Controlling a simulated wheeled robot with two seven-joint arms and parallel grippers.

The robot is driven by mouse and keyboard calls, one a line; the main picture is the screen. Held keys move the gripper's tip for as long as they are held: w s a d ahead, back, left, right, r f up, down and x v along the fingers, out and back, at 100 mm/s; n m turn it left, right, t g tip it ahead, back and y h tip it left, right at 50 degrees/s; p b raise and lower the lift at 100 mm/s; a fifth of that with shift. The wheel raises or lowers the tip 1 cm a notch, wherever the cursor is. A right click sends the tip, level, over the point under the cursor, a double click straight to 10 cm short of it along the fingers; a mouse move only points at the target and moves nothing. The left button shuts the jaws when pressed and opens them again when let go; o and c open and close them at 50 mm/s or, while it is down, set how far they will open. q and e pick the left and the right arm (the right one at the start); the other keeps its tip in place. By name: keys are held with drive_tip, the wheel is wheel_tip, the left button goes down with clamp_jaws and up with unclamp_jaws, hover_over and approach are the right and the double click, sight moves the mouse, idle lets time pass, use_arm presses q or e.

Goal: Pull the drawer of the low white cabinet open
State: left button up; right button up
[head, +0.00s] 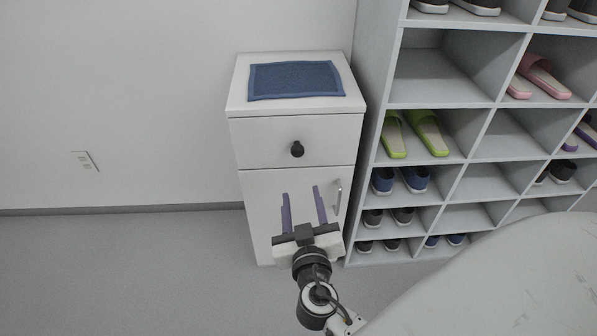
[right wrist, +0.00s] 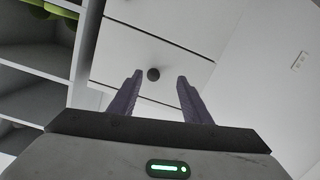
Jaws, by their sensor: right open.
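The low white cabinet (head: 257,190) stands against the wall. Its drawer (head: 262,144) is at the top, shut, with a round dark knob (head: 297,149) on its front. The lower door has a metal bar handle (head: 337,197). My right gripper (head: 302,190) is open and empty in front of the door, below the knob in the head view. In the right wrist view the knob (right wrist: 153,74) shows beyond and between the two purple fingers (right wrist: 158,80), apart from them. My left gripper is not in view.
A blue mat (head: 296,80) lies on the cabinet top. A grey shoe rack (head: 440,78) with several pairs of shoes stands close on the cabinet's right. The floor (head: 120,270) to the left is clear. A wall outlet (head: 85,161) is at the left.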

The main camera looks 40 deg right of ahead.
sight(298, 153)
drive_tip(key=shift+m+t+h, duration=0.3)
drive_tip(key=shift+h, duration=0.3)
drive_tip(key=x, duration=0.3)
drive_tip(key=r+x, duration=0.1)
drive_tip(key=x, duration=0.3)
drive_tip(key=r+p+x, duration=0.1)
drive_tip(key=x, duration=0.3)
drive_tip(key=shift+w+a+r, duration=0.1)
drive_tip(key=shift+w+r, duration=0.05)
clamp_jaws()
